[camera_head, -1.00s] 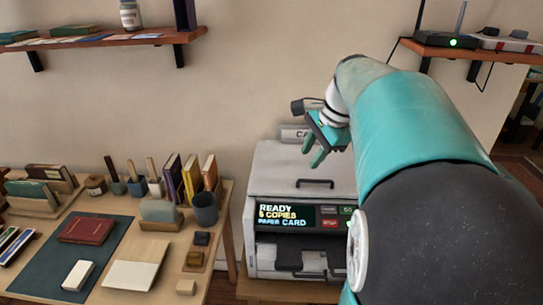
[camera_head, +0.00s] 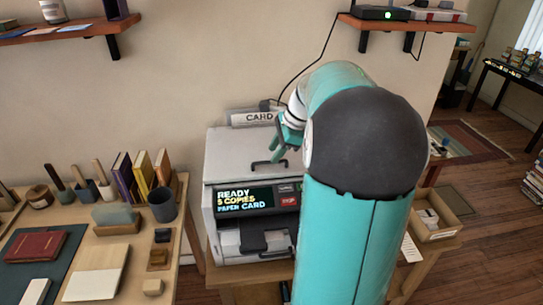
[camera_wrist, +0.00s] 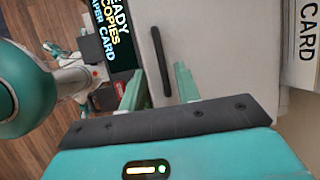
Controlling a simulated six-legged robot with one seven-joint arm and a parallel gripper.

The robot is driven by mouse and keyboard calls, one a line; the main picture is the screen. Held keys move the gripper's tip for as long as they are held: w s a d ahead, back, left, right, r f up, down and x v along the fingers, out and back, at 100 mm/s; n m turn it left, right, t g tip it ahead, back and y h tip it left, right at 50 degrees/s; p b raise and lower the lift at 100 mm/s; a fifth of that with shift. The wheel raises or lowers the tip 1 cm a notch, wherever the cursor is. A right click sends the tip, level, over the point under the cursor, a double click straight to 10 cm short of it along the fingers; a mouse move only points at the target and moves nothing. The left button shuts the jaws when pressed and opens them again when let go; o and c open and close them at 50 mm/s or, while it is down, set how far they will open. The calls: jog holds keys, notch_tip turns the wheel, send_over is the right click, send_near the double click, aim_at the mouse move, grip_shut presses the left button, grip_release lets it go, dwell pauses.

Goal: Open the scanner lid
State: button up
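The scanner (camera_head: 236,160) is a pale grey copier with a closed lid and a lit panel (camera_head: 245,199) reading "READY 5 COPIES PAPER CARD". A black bar handle (camera_head: 264,169) stands on its lid near the front edge. My gripper (camera_head: 281,155) is just above the lid at the handle's right end, fingers pointing down. In the wrist view the two teal fingers of my gripper (camera_wrist: 158,75) are apart, with the black handle (camera_wrist: 157,45) appearing between them. I cannot tell whether they touch it.
A "CARD" sign (camera_head: 252,118) stands behind the scanner. A desk with books and a grey cup (camera_head: 162,205) is on the left. A shelf with a router (camera_head: 380,13) hangs above right. An open box (camera_head: 432,215) sits right of my arm.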

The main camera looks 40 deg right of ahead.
jog(key=shift+x, duration=1.6)
grip_shut()
jog(key=shift+w+r, duration=0.1)
jog(key=shift+r, duration=0.05)
